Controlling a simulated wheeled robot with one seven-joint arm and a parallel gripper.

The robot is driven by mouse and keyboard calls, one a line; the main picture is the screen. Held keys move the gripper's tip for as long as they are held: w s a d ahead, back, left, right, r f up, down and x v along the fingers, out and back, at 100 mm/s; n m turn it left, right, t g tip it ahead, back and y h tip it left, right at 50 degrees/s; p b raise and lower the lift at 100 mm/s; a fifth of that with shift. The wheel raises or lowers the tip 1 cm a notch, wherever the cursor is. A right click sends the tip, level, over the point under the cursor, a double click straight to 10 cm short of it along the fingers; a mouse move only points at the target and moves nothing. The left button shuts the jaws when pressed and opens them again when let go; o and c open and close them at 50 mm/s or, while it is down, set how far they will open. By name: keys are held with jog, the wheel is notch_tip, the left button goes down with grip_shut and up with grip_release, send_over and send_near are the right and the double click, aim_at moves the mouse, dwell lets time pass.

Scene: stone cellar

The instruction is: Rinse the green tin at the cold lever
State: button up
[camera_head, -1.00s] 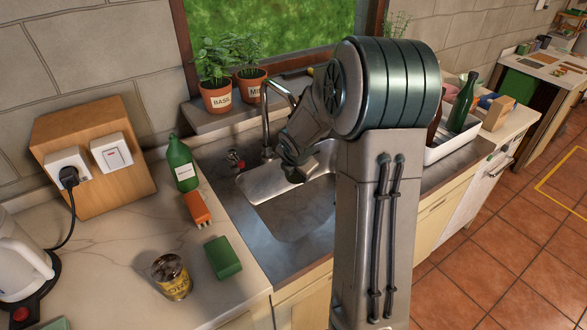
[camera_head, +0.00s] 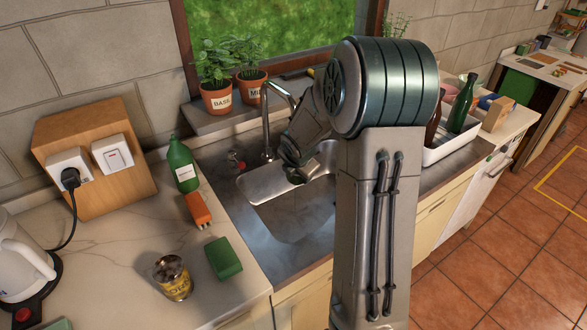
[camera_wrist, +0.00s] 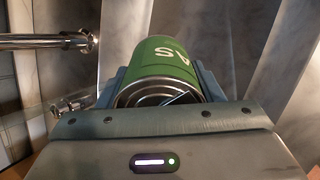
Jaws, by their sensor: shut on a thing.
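The green tin (camera_wrist: 163,58) shows in the wrist view, with pale letters on its side and a silver-rimmed end towards me. My gripper (camera_wrist: 161,88) is shut on it. In the head view my arm hides the tin and the fingers, over the sink (camera_head: 292,215). The chrome tap (camera_head: 266,125) stands behind the basin, and its spout (camera_wrist: 45,41) is left of the tin in the wrist view, apart from it. A red-marked lever (camera_head: 236,161) is left of the tap. A chrome fitting (camera_wrist: 72,104) shows at left in the wrist view. I see no blue-marked lever and no water stream.
Potted herbs (camera_head: 217,98) line the sill. A white rack (camera_head: 450,147) with bottles is right of my arm.

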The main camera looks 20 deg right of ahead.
jog(key=s+a+b, duration=0.1)
jog(key=s+a, duration=0.1)
jog(key=s, duration=0.5)
jog(key=shift+s+a, duration=0.3)
jog(key=shift+a, duration=0.05)
dwell(1.4)
jog(key=s+a+r+p, duration=0.1)
jog(key=s+r+p, duration=0.2)
jog(key=s+r, duration=0.1)
jog(key=shift+s+a+p, duration=0.3)
jog(key=shift+s+p, duration=0.05)
jog(key=shift+p, duration=0.05)
dwell(0.7)
